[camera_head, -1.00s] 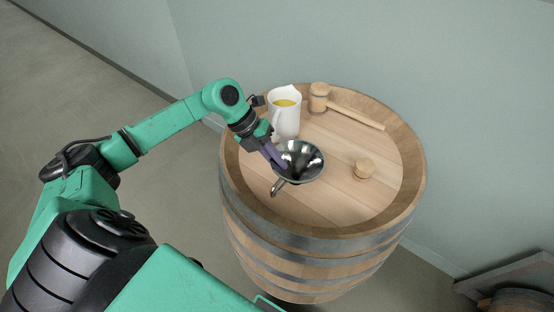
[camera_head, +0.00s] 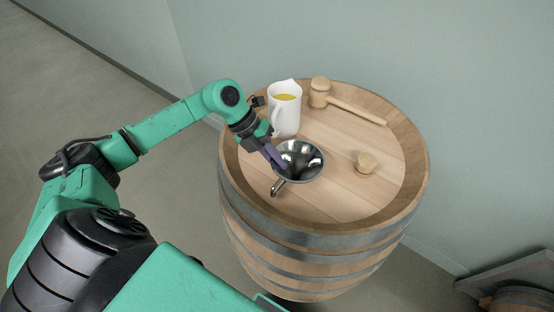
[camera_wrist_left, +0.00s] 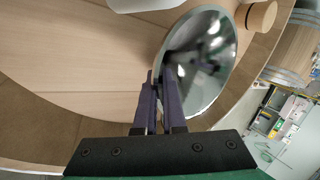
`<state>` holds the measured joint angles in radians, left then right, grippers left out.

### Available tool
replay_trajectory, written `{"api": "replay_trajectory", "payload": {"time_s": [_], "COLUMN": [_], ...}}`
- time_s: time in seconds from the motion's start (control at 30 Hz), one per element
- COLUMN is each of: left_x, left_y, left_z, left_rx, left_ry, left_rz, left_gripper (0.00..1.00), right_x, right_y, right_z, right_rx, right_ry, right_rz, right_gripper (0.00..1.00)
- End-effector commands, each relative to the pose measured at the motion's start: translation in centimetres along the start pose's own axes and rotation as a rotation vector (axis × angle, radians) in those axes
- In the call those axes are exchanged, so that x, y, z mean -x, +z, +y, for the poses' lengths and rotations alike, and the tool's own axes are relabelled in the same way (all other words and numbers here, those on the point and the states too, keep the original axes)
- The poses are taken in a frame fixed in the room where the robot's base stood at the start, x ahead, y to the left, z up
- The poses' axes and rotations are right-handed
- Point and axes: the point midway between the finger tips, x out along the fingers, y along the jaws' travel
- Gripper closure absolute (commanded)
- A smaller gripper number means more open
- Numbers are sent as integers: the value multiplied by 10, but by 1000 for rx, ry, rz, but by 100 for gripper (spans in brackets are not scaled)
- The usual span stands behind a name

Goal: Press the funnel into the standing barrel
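The standing barrel (camera_head: 330,208) is wooden with steel hoops and a recessed flat top. The shiny metal funnel (camera_head: 304,160) is over the left part of that top, its bowl facing up toward the head camera. Its narrow spout (camera_head: 278,187) shows at the lower left, tilted, with its end in sight. My left gripper (camera_head: 277,162) is at the bowl's left edge. In the left wrist view its two dark fingers (camera_wrist_left: 160,105) are close together on the rim of the funnel (camera_wrist_left: 203,65). The barrel's hole is not visible. My right gripper is out of view.
A white jug (camera_head: 286,118) with yellow liquid stands on the barrel top right behind my left gripper. A wooden mallet (camera_head: 320,93) lies at the back, and a wooden bung (camera_head: 366,162) sits right of the funnel. The front right of the top is clear.

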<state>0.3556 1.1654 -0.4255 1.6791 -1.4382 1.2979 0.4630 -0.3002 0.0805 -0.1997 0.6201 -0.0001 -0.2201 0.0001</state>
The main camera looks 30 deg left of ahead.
Motion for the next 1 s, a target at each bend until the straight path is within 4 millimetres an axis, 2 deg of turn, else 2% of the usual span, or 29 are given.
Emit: {"api": "replay_trajectory", "payload": {"time_s": [0.03,0.1,0.43,0.57,0.67,0.87,1.0], "left_x": [0,0,2,13,32,88,125], "left_y": [0,0,0,1,1,1,1], "left_z": [0,0,0,2,2,2,0], "left_rx": [0,0,0,0,0,0,-1], "left_ry": [-1,-1,1,2,3,3,1], "left_rz": [-1,0,0,-4,-4,-6,-5], "left_gripper": [78,58,58,58,58,58,58], "right_x": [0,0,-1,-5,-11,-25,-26], "right_y": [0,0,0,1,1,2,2], "right_z": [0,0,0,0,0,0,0], "right_rx": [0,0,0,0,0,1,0], "right_ry": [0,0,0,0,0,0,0], "right_rz": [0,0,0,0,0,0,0], "right_gripper": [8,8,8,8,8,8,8]}}
